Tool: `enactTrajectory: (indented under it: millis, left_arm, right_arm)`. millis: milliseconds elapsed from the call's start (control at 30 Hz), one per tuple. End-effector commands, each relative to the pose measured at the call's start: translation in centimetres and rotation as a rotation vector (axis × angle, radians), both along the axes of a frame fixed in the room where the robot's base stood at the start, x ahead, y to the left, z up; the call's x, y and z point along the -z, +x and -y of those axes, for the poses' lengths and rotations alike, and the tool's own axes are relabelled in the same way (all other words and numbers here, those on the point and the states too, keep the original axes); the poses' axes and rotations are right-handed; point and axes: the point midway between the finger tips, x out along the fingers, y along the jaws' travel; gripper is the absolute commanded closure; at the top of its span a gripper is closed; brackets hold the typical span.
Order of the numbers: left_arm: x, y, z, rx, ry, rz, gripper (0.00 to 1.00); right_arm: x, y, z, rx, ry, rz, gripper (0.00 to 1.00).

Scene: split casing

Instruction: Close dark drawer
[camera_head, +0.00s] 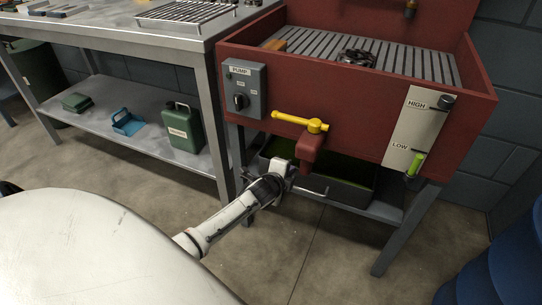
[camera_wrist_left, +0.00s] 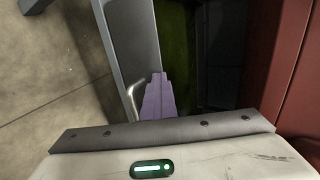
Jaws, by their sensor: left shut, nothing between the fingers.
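The dark drawer (camera_head: 350,195) sits low under the red wash basin. Its open top shows a greenish inside, so it stands at least partly pulled out. In the left wrist view its grey front panel (camera_wrist_left: 128,40) runs down the picture, with a pale bar handle (camera_wrist_left: 133,102) on its outer face and the green inside (camera_wrist_left: 176,45) beyond. My left gripper (camera_head: 293,170) is at the drawer's left front, shut and empty. In the wrist view its purplish fingertips (camera_wrist_left: 158,95) overlap the panel's top edge near the handle; I cannot tell whether they touch. My right gripper is not in view.
The red basin (camera_head: 300,95) overhangs the drawer, with a yellow-handled tap (camera_head: 300,122) just above my left gripper. A metal bench (camera_head: 120,40) with a lower shelf holding a green can (camera_head: 183,127) stands left. Blue objects (camera_head: 505,265) are at lower right. The floor in front is clear.

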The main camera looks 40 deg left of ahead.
Motion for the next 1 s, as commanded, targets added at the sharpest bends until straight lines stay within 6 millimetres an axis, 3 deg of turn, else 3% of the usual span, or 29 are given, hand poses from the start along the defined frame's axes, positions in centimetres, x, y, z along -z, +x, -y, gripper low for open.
enactTrajectory:
  millis: [300, 467, 700, 1000]
  left_arm:
    - [-0.3, -0.4, 0.0, -0.002, 0.001, 0.003, 1.0]
    - [-0.5, -3.5, 1.1, 0.0, -0.002, -0.001, 1.0]
    - [-3.2, -8.6, 2.4, 0.0, 0.002, -0.002, 1.0]
    - [-5.0, -11.8, 3.4, 0.0, 0.002, 0.001, 1.0]
  right_arm:
    - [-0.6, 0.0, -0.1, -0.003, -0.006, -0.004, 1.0]
    - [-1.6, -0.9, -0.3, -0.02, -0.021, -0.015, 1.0]
    - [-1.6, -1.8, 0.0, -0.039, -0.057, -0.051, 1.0]
    - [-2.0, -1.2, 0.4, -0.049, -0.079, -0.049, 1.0]
